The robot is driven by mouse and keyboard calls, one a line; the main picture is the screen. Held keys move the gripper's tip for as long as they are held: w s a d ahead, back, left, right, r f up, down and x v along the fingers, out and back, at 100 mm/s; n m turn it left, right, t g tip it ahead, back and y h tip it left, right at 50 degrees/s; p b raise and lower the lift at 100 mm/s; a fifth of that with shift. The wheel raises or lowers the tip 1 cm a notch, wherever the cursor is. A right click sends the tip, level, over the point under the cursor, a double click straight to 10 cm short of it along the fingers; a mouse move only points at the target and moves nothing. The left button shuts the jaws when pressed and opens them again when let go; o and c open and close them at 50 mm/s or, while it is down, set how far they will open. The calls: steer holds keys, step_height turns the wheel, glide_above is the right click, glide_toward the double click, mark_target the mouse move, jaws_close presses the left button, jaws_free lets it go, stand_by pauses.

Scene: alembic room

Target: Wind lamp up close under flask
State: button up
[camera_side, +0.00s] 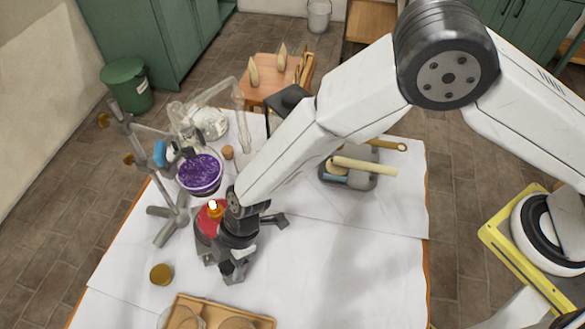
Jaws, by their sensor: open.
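The round glass flask (200,174) holds purple liquid and hangs in a clamp on a grey stand (168,212). The lamp (209,218) is red with a small bright flame at its top. It sits below and slightly right of the flask, with a small gap between flame and flask. Grey metal shows around the lamp's lower left side, but what carries it is mostly hidden. My gripper (233,262) is open, right in front of the lamp, and covers its right side. I cannot tell whether a finger touches anything there.
A glass tube (243,118) arches right from the flask top. A cork (228,152) is close by. A grey tray (360,180) with tools lies right. A brown-topped jar (161,274) and wooden tray (255,320) are in front. The right front of the white table (340,265) is clear.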

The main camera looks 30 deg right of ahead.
steer(key=shift+a+f, duration=0.15)
steer(key=shift+f, duration=0.15)
steer(key=c, duration=1)
steer(key=shift+m, duration=0.4)
steer(key=shift+s+m+t, duration=0.1)
steer(key=shift+m+t, duration=0.9)
steer(key=shift+m, duration=1.7)
steer(key=o, duration=1)
